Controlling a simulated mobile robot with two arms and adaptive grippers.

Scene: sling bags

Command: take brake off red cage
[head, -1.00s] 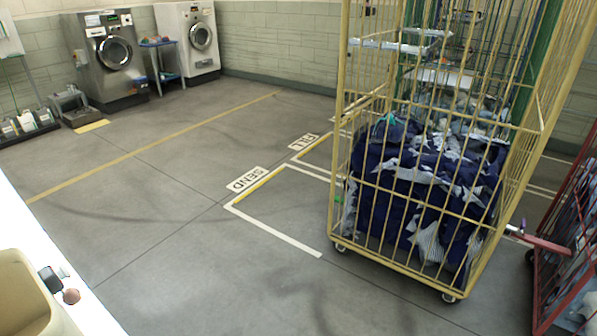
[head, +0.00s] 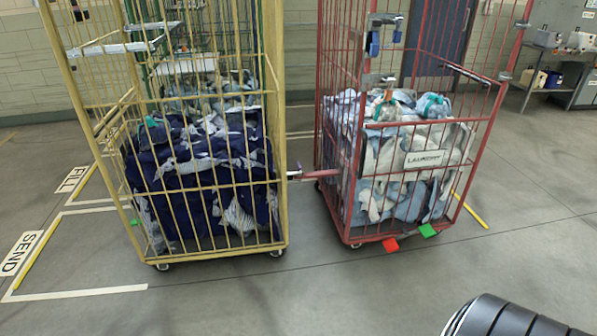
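The red cage (head: 462,147) stands at centre right in the head view, filled with pale blue and white laundry (head: 390,165) and carrying a white label (head: 425,158). At its bottom front edge are a red pedal (head: 390,244) and a green pedal (head: 428,230), side by side; I cannot tell from them how the brake is set. A reddish bar (head: 312,175) runs between the red cage and the yellow cage beside it. Neither of my grippers is in view.
The yellow cage (head: 205,255) with dark blue laundry (head: 205,170) stands close on the left. Floor markings SEND (head: 18,252) and FILL (head: 73,178) lie at left. Grey floor (head: 310,295) in front is clear. A bench with items (head: 560,75) stands back right.

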